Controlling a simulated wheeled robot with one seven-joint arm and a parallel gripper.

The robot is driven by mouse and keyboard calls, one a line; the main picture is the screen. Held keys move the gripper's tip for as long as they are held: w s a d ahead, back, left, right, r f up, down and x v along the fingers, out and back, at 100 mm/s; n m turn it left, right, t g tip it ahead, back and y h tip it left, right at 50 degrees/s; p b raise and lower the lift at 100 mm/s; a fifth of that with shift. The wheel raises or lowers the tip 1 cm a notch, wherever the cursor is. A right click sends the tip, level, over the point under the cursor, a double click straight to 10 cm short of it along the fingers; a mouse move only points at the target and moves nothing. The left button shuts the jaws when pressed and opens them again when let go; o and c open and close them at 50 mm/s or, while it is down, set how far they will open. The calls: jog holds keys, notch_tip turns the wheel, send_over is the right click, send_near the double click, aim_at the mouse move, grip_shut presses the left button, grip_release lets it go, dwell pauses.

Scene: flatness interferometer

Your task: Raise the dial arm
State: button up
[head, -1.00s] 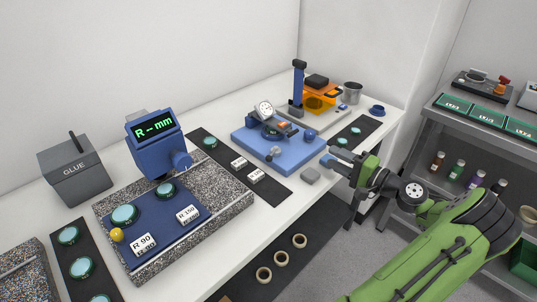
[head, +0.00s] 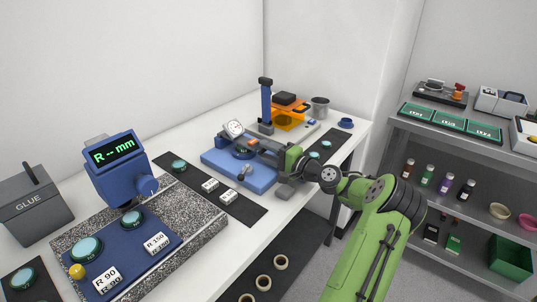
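The dial gauge (head: 233,128) has a round white face and sits tilted above a blue base plate (head: 215,158) on the bench. The dial arm runs right from the gauge, low over the plate, and is partly hidden by my gripper. My gripper (head: 256,146) reaches in from the right over the plate, close to the arm's right end. Its fingers are small and overlap the fixture here, so I cannot tell whether they touch the arm or how wide they are. A small metal knob (head: 244,171) stands on the front of the plate.
Behind the fixture stand a blue post (head: 266,100) and an orange shielded unit (head: 287,118). A blue R-mm readout (head: 122,165) on a granite slab is at left. Shelves stand at right.

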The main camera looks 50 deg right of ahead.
jog(key=shift+c, duration=0.3)
grip_shut()
jog(key=shift+r, duration=0.1)
